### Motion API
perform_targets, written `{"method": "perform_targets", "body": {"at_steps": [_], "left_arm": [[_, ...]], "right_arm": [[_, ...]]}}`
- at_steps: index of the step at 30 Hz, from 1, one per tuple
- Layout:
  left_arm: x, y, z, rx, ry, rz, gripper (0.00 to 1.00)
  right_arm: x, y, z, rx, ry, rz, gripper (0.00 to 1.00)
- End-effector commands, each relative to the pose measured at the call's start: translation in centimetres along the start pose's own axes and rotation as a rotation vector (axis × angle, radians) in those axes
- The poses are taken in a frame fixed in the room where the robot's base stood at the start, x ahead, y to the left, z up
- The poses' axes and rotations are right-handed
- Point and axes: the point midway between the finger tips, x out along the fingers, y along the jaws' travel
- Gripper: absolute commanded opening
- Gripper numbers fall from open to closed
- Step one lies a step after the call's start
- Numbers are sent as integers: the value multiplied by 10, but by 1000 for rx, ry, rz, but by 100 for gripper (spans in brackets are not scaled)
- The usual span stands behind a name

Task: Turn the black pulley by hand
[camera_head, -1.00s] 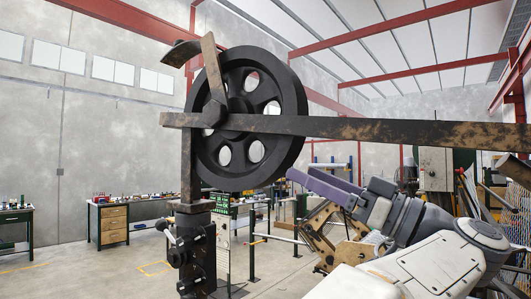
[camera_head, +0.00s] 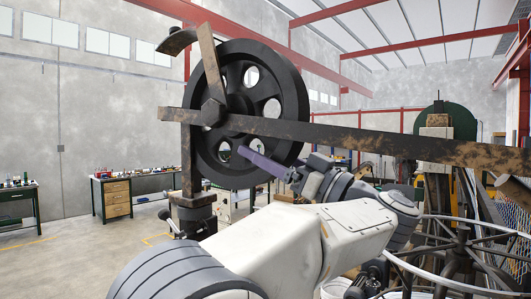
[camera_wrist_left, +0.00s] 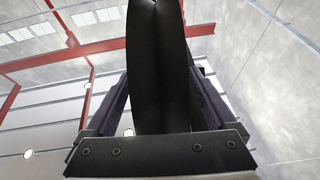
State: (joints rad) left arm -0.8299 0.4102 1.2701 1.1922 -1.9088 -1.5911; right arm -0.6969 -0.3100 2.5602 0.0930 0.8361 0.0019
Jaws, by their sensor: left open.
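The black pulley (camera_head: 292,100) is a large spoked wheel standing upright in the head view, behind a rusty bar. My left gripper (camera_head: 262,160) is at the pulley's lower right. One purple finger lies in front of the wheel's face; the other is hidden behind the rim in this view. In the left wrist view the pulley's rim (camera_wrist_left: 158,60) stands edge-on between the two open fingers, with a gap visible at the left finger. I cannot tell whether the right finger touches it. My right gripper is not in view.
The long rusty bar (camera_head: 350,139) crosses in front of the wheel. A curved bracket (camera_head: 177,41) sits at its upper left.

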Motion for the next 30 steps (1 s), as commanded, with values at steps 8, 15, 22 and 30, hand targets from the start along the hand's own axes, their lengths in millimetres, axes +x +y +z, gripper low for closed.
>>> {"method": "perform_targets", "body": {"at_steps": [8,15,22,30], "left_arm": [[0,0,0,0,0,0,0],[0,0,-6,-2,-21,0,0],[-3,1,-14,-1,-116,1,0],[-4,1,-12,0,-123,1,0]], "right_arm": [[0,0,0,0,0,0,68],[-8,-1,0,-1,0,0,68],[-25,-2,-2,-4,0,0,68],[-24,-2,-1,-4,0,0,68]]}}
